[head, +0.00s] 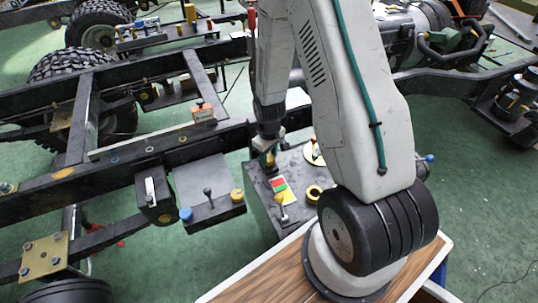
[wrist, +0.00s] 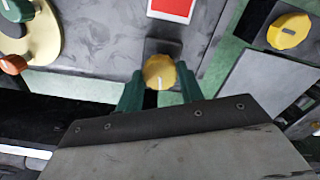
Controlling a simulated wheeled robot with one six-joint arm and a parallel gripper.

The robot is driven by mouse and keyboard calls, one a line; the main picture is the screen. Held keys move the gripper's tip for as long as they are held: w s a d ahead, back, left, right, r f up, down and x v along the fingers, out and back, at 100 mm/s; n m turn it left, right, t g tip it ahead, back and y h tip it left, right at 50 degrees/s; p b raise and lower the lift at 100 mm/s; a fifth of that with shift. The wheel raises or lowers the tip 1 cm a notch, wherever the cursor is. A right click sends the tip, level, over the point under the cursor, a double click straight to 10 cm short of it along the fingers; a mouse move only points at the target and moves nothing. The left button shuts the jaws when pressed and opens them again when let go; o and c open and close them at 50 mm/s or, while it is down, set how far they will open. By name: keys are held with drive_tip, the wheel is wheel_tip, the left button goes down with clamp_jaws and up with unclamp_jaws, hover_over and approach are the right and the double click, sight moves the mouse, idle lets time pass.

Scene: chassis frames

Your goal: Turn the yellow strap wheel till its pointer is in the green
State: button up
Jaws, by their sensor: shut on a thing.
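The yellow strap wheel (wrist: 159,72) is a small round knob on a dark mount at the edge of a grey box. A short pale mark, which looks like its pointer, shows on its face toward the bottom of the wrist view. My gripper (wrist: 160,92) has its green fingers on either side of the wheel and is shut on it. In the head view my gripper (head: 268,158) is at the box's far corner and mostly hides the wheel. A card with red, green and yellow fields (head: 280,189) lies on the box; only its red part (wrist: 172,7) shows in the wrist view.
A neighbouring box carries another yellow knob (head: 237,195) and a blue one (head: 186,214). Dark chassis rails (head: 110,172) run close by.

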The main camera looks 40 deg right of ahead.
sight(269, 158)
drive_tip(key=shift+m, duration=3.4)
drive_tip(key=o, duration=1)
drive_tip(key=shift+r, duration=3.9)
